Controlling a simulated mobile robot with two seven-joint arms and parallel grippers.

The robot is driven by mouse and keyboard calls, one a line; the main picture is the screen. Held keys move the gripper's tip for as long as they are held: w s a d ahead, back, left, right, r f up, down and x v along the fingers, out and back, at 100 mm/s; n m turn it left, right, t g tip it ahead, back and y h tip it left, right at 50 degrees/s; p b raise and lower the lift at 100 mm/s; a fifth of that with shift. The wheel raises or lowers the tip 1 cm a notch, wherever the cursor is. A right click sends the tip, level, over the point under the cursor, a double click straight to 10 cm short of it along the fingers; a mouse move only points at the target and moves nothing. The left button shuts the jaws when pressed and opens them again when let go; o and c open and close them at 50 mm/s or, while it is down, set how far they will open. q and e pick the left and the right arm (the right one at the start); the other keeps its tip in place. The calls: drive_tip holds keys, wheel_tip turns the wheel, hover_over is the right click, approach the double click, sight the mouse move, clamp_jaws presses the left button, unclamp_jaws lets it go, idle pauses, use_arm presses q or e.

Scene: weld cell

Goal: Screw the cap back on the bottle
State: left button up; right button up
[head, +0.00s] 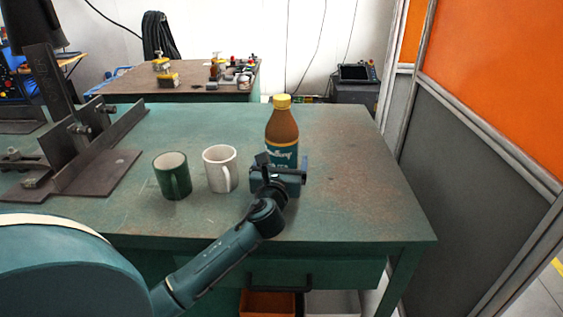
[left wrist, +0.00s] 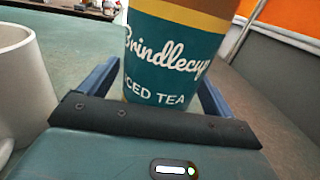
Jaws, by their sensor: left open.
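The bottle (head: 283,129) stands upright on the green table, brown with a teal label and a yellow cap (head: 282,101) at its top. I cannot tell whether the cap is screwed tight. In the left wrist view the bottle (left wrist: 168,62) fills the middle, its label reading "Brindlecup iced tea"; its top is out of frame. My left gripper (head: 282,164) is open at the bottle's lower part, with one blue finger on each side of it. In the head view it hides the bottle's base. My right gripper is not in view.
A white mug (head: 217,170) stands just left of the bottle, near my gripper, and a dark green mug (head: 171,177) left of that. A metal fixture (head: 95,165) occupies the table's left. The table's right side (head: 355,180) is clear, with an orange-grey partition (head: 480,130) beyond.

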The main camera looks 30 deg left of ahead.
use_arm(q)
drive_tip(key=shift+s+d+r, duration=0.1)
drive_tip(key=shift+s+r, duration=0.05)
drive_tip(key=p+v, duration=0.1)
drive_tip(key=v, duration=0.9)
drive_tip(key=shift+s+d, duration=0.1)
drive_tip(key=shift+s, duration=0.2)
drive_tip(key=shift+s+d, duration=0.2)
drive_tip(key=shift+s, duration=0.3)
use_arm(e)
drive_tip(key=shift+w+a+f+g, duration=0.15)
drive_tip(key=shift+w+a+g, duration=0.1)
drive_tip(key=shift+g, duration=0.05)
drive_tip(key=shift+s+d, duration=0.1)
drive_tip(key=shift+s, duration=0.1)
